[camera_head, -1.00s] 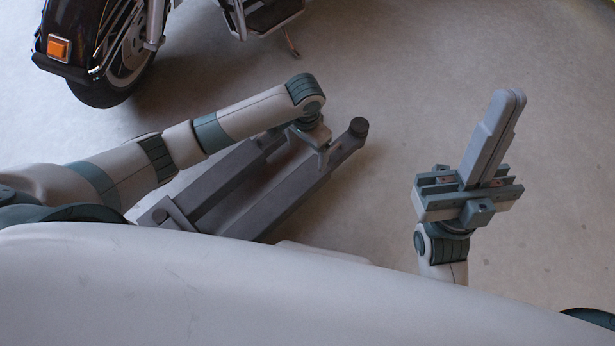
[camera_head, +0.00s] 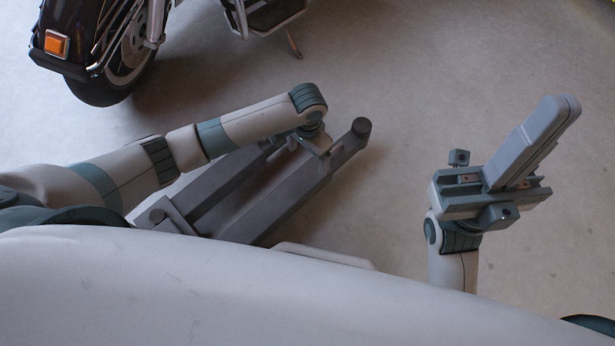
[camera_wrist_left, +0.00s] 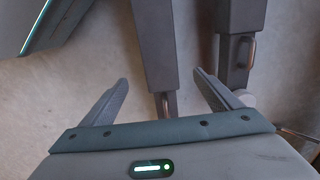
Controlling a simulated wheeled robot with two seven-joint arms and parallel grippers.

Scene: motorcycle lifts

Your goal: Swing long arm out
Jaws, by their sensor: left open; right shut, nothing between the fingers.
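Two grey lift arms lie side by side low over the floor in the head view. Contact is unclear. My right gripper (camera_head: 560,112) is shut and empty, away to the right.
A motorcycle (camera_head: 110,50) stands at the top left, its kickstand (camera_head: 293,42) on the floor. The second beam (camera_wrist_left: 238,45) in the left wrist view also has a handle (camera_wrist_left: 250,55). The concrete floor between the lift arms and my right gripper is clear.

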